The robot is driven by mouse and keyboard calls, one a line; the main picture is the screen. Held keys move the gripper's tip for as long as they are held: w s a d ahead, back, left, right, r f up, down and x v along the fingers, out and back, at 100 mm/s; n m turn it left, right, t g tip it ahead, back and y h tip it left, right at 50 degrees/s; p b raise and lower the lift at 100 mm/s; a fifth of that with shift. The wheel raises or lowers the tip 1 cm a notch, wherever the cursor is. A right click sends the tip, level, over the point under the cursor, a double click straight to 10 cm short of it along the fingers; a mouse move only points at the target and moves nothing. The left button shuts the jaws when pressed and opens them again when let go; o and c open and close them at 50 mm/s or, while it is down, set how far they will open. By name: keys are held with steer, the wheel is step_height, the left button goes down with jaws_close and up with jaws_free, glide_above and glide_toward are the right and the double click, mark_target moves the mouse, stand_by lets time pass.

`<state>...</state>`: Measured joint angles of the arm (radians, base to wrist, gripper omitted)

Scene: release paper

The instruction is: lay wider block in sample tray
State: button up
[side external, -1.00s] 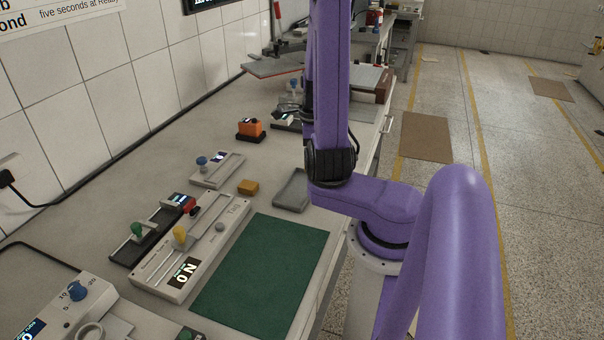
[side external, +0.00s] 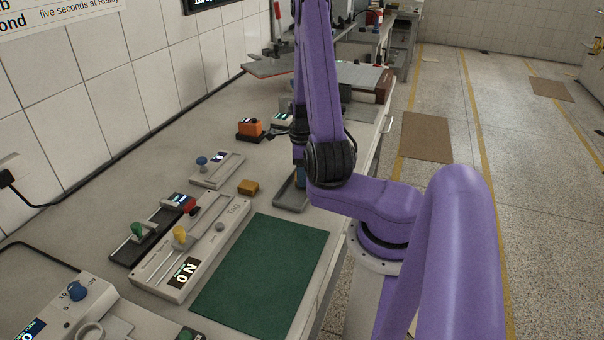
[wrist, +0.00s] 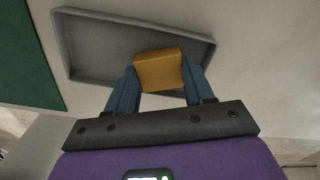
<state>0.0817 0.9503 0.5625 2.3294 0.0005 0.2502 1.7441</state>
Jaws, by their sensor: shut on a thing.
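My gripper (wrist: 160,82) is shut on a yellow-orange block (wrist: 158,70), held between its two blue fingers in the wrist view. The grey sample tray (wrist: 95,45) lies beyond the block, which overlaps the tray's near side in that view. In the side view my gripper (side external: 301,180) is low over the tray (side external: 283,200), and the arm hides part of the tray. The held block cannot be made out there. A second yellow-orange block (side external: 248,187) lies on the bench left of the tray. Whether the held block touches the tray cannot be told.
A green mat (side external: 262,275) lies in front of the tray. Left are a grey slider panel (side external: 203,240) and a smaller panel with a blue knob (side external: 217,170). An orange device (side external: 250,127) stands farther back. The tray is near the bench's right edge.

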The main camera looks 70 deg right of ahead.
steer(key=shift+f, duration=0.25)
steer(key=o, duration=1.1)
steer(key=shift+f, duration=0.15)
steer(key=shift+o, duration=0.2)
